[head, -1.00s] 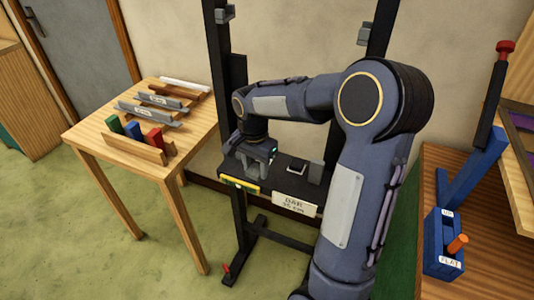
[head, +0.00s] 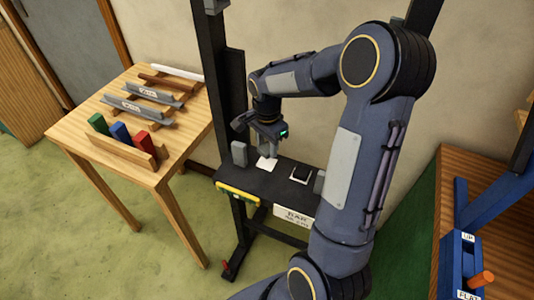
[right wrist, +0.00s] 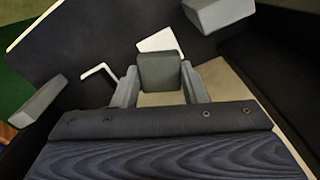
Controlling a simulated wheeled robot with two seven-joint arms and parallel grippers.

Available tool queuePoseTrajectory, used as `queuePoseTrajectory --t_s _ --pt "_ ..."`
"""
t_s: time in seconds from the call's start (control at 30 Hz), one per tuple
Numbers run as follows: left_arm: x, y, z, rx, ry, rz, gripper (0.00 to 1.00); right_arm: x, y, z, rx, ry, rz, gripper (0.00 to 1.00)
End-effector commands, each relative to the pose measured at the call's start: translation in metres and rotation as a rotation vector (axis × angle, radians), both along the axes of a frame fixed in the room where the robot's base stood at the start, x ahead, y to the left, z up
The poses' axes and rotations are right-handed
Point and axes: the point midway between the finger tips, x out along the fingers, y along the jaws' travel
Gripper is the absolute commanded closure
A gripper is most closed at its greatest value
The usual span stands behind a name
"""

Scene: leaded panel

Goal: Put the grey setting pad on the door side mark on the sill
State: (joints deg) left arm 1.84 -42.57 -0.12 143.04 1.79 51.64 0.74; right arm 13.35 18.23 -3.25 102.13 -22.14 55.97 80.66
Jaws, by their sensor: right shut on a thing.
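My right gripper (head: 267,150) is shut on the grey setting pad (right wrist: 160,74), a small block between its two fingers in the right wrist view. The pad is by the white door side mark (head: 266,164), on the left part of the dark sill (head: 250,182). Part of this mark (right wrist: 158,41) shows just beyond the pad in the right wrist view. I cannot tell whether the pad touches the sill. A second white mark (head: 292,178) lies to the right, mostly covered by a dark square pad (head: 301,173). My left gripper is not in view.
Grey blocks stand near the sill's left end (head: 239,153) and right end (head: 319,182). Black uprights (head: 212,80) rise behind. A yellow-green level (head: 238,193) is on the front edge. A wooden table (head: 185,150) with colored blocks stands left; a blue fixture (head: 462,255) is right.

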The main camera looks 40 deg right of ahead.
Motion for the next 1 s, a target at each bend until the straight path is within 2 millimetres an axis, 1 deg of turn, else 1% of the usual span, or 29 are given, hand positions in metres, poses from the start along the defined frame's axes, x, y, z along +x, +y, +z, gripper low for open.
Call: queuePoseTrajectory --t_s 0.17,0.3,0.4,0.67,0.8,0.83,0.97,1.0 --pt "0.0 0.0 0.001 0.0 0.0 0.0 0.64 0.0 0.0 -0.018 0.0 0.002 -0.001 0.83" --pt "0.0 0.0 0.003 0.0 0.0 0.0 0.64 0.0 0.0 -0.038 0.001 0.002 0.001 0.83" --pt "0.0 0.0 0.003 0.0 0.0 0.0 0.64 0.0 0.0 -0.046 0.0 0.0 0.0 0.83" --pt "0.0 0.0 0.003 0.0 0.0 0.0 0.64 0.001 0.0 -0.047 -0.001 -0.002 0.0 0.83" --pt "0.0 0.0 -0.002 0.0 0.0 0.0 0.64 0.001 0.0 -0.052 -0.001 -0.002 0.0 0.83" --pt "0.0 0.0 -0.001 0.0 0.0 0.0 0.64 0.001 0.0 -0.051 -0.001 -0.002 0.0 0.57" --pt "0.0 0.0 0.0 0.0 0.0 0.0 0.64 0.001 0.0 -0.05 -0.001 -0.002 0.0 0.4" --pt "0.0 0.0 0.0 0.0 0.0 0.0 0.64 0.001 0.0 -0.05 -0.001 -0.002 0.0 0.39"
